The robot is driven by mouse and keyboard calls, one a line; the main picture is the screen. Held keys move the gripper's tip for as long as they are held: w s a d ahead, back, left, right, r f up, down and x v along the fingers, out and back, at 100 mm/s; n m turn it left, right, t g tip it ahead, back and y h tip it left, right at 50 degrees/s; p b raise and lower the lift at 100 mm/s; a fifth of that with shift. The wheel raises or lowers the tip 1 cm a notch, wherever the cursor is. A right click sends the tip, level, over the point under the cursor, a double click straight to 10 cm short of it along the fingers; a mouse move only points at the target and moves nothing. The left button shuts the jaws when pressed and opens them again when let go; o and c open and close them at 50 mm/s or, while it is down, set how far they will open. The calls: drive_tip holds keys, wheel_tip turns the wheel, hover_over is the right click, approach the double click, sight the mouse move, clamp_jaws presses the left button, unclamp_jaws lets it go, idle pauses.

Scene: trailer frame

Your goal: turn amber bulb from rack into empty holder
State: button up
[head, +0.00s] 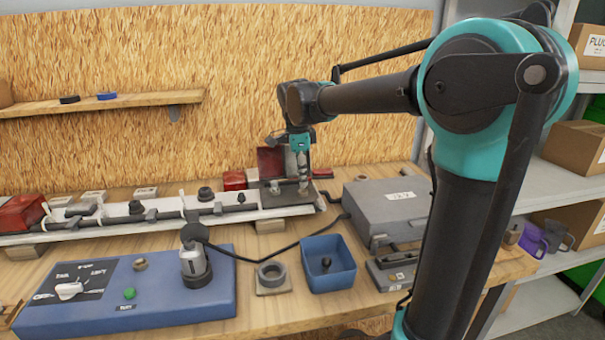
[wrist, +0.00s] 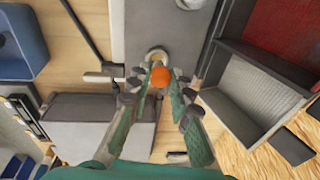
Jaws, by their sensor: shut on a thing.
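The amber bulb (wrist: 160,77) shows as a small orange ball between my fingertips in the wrist view. My gripper (head: 301,168) is shut on it, above the grey plate (head: 270,196) at the right end of the trailer frame. The gripper also shows in the wrist view (wrist: 159,84). A pale round holder (wrist: 157,54) on the plate lies right by the bulb, partly hidden by bulb and fingers. I cannot tell whether the bulb is touching or inside it. A second pale round fitting (wrist: 190,3) is cut by the top edge. In the head view the bulb is hidden.
A red-backed housing (wrist: 240,95) stands open close to the fingers. A grey case (head: 388,207) lies right of the plate. A blue bin (head: 343,280), a ring on a wooden block (head: 271,291) and a blue control box (head: 130,312) are in front.

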drive_tip(key=shift+f, duration=0.2)
idle(0.3)
drive_tip(key=shift+f, duration=0.45)
drive_tip(key=shift+f, duration=0.4)
idle(0.5)
drive_tip(key=shift+m, duration=1.7)
drive_tip(key=shift+a+m+g+h, duration=0.1)
drive_tip(key=shift+m+g+h, duration=0.3)
drive_tip(key=shift+m, duration=1.3)
drive_tip(key=o, duration=0.8)
